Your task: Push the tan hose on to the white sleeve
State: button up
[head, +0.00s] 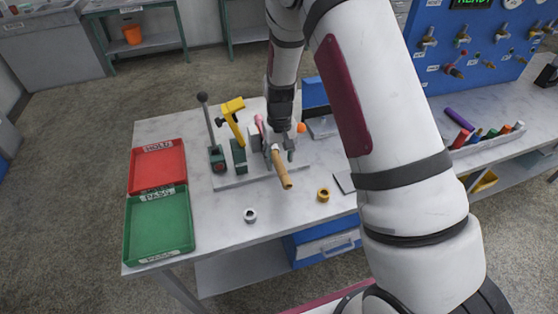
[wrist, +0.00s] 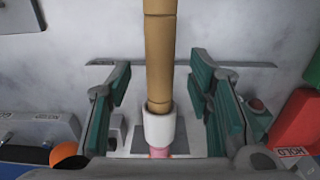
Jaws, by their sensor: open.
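The tan hose (wrist: 160,55) runs from the top of the wrist view down to the white sleeve (wrist: 158,130). Its lower end meets the sleeve's mouth, in line with it; how deep it sits I cannot tell. A pink part (wrist: 158,152) shows just below the sleeve. My gripper (wrist: 159,75) is open, its green-padded fingers standing apart on both sides of the hose with gaps. In the head view the tan hose (head: 283,172) sticks out towards the front from under my gripper (head: 278,138). The sleeve is not clearly visible there.
A toggle lever (head: 206,125) and a yellow-headed tool (head: 234,115) stand left of my gripper. A white ring (head: 250,215) and a yellow ring (head: 323,194) lie on the table. Red (head: 157,168) and green (head: 160,228) trays lie at left. The front middle of the table is mostly free.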

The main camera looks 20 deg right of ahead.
notch_tip(320, 180, up, 10)
jog(key=shift+r, duration=0.15)
dwell(0.4)
notch_tip(320, 180, up, 9)
jog(key=t, duration=0.1)
send_over(279, 163)
jog(key=s, duration=0.4)
jog(key=s+r+t, duration=0.2)
jog(key=s+r, duration=0.6)
jog(key=r, duration=0.1)
jog(key=s+r+t, duration=0.1)
jog(key=s+r, duration=0.1)
jog(key=s, duration=0.6)
jog(key=s+r+t, duration=0.1)
jog(key=s+r, duration=0.2)
jog(key=s, duration=0.5)
jog(key=shift+r, duration=0.15)
